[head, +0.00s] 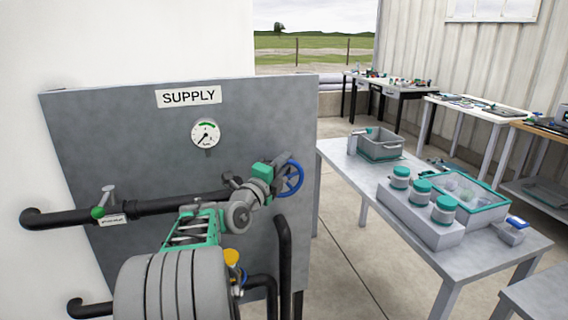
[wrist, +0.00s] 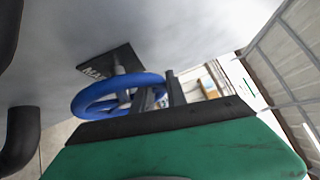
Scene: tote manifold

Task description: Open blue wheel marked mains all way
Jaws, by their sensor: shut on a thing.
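The blue wheel (head: 300,177) is at the right side of the grey panel in the head view, beyond the end of my arm. In the wrist view the blue wheel (wrist: 86,101) stands out from the panel on a short stem. A dark plate (wrist: 97,67) behind it shows the start of a label, partly hidden by the wheel. My gripper (wrist: 160,95) is shut on the right part of the wheel's rim, with its dark fingers across the rim. In the head view my gripper (head: 280,174) hides the wheel's left part.
The grey SUPPLY panel (head: 80,150) carries a round gauge (head: 205,135), dark pipes (head: 160,206) and a green-hubbed lever (head: 98,212). A yellow handle (head: 231,257) shows low beside my arm.

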